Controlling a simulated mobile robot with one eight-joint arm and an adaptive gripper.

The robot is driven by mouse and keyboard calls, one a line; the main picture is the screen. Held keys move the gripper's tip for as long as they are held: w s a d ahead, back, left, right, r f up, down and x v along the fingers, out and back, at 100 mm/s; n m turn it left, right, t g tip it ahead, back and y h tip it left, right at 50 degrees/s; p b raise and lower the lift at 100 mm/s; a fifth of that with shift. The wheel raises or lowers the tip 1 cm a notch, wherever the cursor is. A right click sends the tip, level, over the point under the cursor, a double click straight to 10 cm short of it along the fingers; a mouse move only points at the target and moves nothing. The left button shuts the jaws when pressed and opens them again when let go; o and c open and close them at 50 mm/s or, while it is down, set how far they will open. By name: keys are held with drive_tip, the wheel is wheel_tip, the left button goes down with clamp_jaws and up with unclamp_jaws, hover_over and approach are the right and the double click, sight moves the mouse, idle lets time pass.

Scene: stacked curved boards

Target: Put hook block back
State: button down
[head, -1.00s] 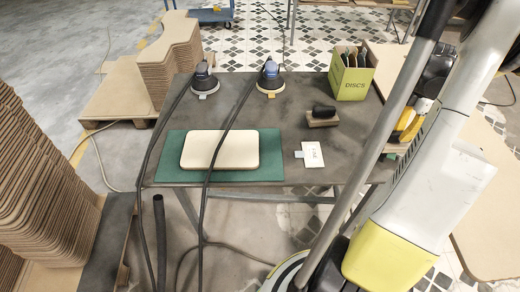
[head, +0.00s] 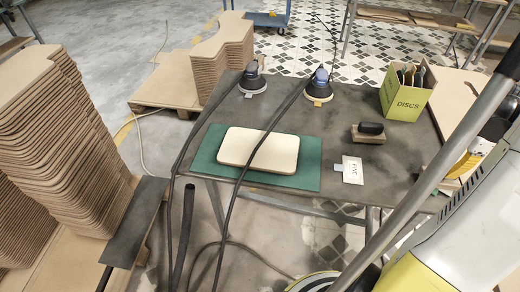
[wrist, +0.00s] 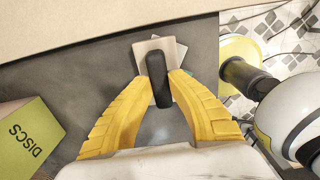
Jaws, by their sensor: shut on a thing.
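My gripper (wrist: 158,82) is shut on a block with a black handle and a tan base, which I take to be the hook block (wrist: 157,60). In the wrist view the yellow fingers close on both sides of the handle, over the dark table top. A pale card (wrist: 182,48) shows partly behind the base. In the head view my gripper's yellow fingers (head: 465,166) are at the table's right edge, partly hidden by my arm, and the held block is mostly hidden. Whether it touches the table I cannot tell. A second black-handled block (head: 369,132) sits on the table (head: 330,120).
A green DISCS box (head: 405,95) stands at the back right. A white labelled card (head: 352,170) lies near the front. A pale board (head: 258,150) rests on a green mat (head: 210,165). Two corded sanders (head: 252,82), (head: 316,88) stand behind. Stacked boards (head: 60,130) are left.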

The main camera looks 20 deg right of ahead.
drive_tip(key=shift+f, duration=0.25)
drive_tip(key=c, duration=1.3)
unclamp_jaws()
wheel_tip(320, 180, up, 12)
